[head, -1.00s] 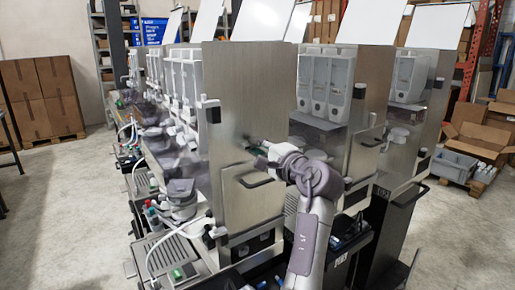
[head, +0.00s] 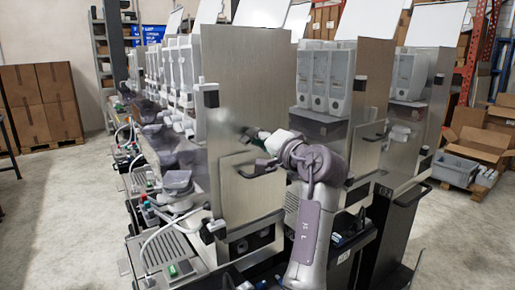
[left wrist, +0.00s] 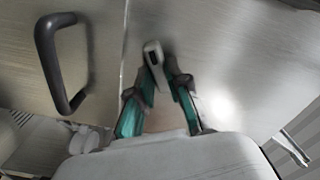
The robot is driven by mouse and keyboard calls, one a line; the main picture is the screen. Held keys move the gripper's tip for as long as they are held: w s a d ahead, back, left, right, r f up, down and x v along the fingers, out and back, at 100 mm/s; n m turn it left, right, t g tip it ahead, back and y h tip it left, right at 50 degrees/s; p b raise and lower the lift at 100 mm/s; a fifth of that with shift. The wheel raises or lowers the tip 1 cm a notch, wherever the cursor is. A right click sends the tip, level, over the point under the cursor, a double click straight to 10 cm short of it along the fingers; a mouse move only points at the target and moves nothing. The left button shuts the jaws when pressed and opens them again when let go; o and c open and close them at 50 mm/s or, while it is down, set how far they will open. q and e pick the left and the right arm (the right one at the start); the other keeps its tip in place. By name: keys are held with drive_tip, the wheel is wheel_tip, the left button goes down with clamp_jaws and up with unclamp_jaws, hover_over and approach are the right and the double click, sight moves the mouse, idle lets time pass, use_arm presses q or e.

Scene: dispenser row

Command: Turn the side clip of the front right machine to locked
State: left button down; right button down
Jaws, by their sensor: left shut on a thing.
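The nearest machine (head: 237,85) shows its broad brushed-metal side panel in the head view. My left gripper (head: 251,136) is up against that panel, above a dark bar handle. In the left wrist view, the side clip (left wrist: 155,62) is a small grey lever with a dark slot, lying roughly lengthwise between my fingers. My left gripper (left wrist: 160,84), with teal finger pads, is shut on it. The clip is too small and blurred in the head view to read its position. My right gripper is not in view.
The dark handle (left wrist: 62,62) stands out from the panel left of the clip; it also shows below the gripper in the head view (head: 257,171). More machines stand behind and to the right (head: 329,85). Open floor (head: 52,215) lies at the left.

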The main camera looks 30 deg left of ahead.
use_arm(q)
drive_tip(key=shift+w+d+f+n+b, duration=0.1)
drive_tip(key=shift+w+f+n+b, duration=0.05)
drive_tip(key=shift+n+b, duration=1.55)
drive_tip(key=shift+w+d+f+n+b, duration=0.15)
drive_tip(key=shift+n+b, duration=0.8)
drive_tip(key=shift+n, duration=1.35)
drive_tip(key=shift+w+a+f+n+b, duration=0.1)
drive_tip(key=shift+w+n+b, duration=0.05)
drive_tip(key=shift+n+b, duration=1.55)
drive_tip(key=shift+n+p, duration=0.3)
drive_tip(key=shift+n, duration=0.2)
drive_tip(key=c, duration=1.1)
unclamp_jaws()
drive_tip(key=shift+r, duration=0.1)
